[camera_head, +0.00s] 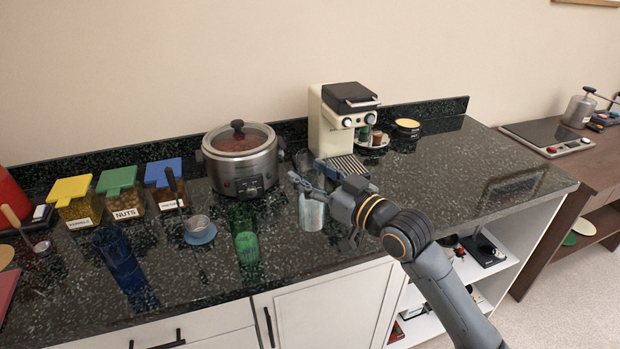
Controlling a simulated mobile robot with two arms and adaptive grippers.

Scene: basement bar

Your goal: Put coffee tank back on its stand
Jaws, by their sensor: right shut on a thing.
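A cream and black coffee machine (335,122) stands at the back of the dark counter, with a ribbed drip tray (347,166) low at its front. My right gripper (313,190) is in front of the machine and to its left, shut on a clear container (311,213) that looks like the coffee tank. The container is upright, its upper part partly hidden by the fingers. I cannot tell whether its bottom touches the counter. A dark translucent shape (303,160) shows between the machine and the slow cooker; I cannot tell if it is the stand. My left gripper is not in view.
A slow cooker (240,158) stands left of the machine. Topping boxes line the back left. The counter's right side is mostly free.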

